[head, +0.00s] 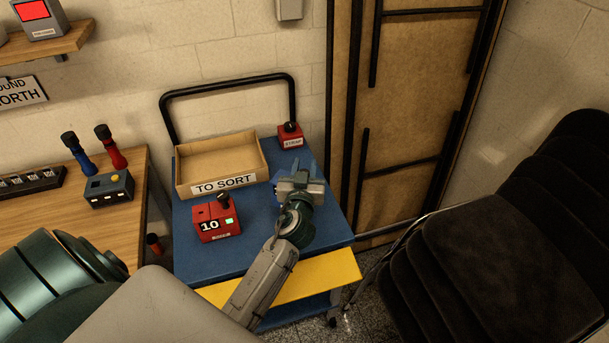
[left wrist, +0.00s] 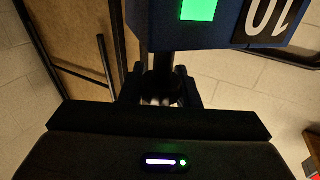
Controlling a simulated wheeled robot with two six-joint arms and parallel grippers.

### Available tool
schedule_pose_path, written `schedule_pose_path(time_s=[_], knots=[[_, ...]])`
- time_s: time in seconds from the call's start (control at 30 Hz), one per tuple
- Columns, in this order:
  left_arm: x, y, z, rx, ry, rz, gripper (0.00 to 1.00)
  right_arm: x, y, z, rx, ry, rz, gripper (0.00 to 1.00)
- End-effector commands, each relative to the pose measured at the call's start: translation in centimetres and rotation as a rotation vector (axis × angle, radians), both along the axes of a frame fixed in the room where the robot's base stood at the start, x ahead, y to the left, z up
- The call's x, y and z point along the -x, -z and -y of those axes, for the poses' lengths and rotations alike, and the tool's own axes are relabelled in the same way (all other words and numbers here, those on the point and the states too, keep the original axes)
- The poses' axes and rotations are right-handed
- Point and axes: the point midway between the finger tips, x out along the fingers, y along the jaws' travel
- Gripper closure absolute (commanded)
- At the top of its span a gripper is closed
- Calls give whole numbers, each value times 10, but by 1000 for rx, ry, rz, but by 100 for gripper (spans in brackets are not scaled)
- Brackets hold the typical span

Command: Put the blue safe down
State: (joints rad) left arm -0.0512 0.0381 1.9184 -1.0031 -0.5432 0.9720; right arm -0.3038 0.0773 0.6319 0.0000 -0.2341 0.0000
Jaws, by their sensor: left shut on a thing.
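The blue safe (left wrist: 222,24) fills the top of the left wrist view, with a lit green panel and a white "10" label. My left gripper (left wrist: 160,85) is shut on its dark knob. In the head view my left gripper (head: 298,184) is over the right part of the blue cart top (head: 245,255). It hides most of the blue safe (head: 305,166); only blue edges show around it. Whether the safe touches the cart cannot be told. My right gripper is not in view.
On the cart are a cardboard "TO SORT" tray (head: 182,184), a red "10" safe (head: 211,221) and a red "STRAP" box (head: 290,136). A black handle (head: 225,86) rises behind. A wooden table (head: 50,215) is left; dark chairs (head: 500,230) are right. The cart's front is bare.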

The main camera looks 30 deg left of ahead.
Motion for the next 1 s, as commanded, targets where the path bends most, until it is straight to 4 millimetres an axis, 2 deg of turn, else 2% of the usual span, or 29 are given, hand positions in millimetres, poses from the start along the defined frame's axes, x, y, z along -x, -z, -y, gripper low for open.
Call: schedule_pose_path(time_s=[0.1, 0.2, 0.33, 0.57, 0.6, 0.7, 1.0], knots=[[-1, 22, 0, 0, 0, -1, 100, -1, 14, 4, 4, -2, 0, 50], [-2, 35, 0, -1, 1, 0, 100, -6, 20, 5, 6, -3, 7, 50], [-1, 35, 0, 0, 1, 2, 100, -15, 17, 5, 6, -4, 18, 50], [-1, 38, 0, 0, 1, 1, 100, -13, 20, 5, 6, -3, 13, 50], [-1, 37, 0, 0, 0, 0, 65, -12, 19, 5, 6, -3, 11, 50], [-1, 36, 0, 0, 0, 0, 49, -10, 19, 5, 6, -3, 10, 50], [-1, 35, 0, 0, 0, 0, 49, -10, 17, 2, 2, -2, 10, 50]])
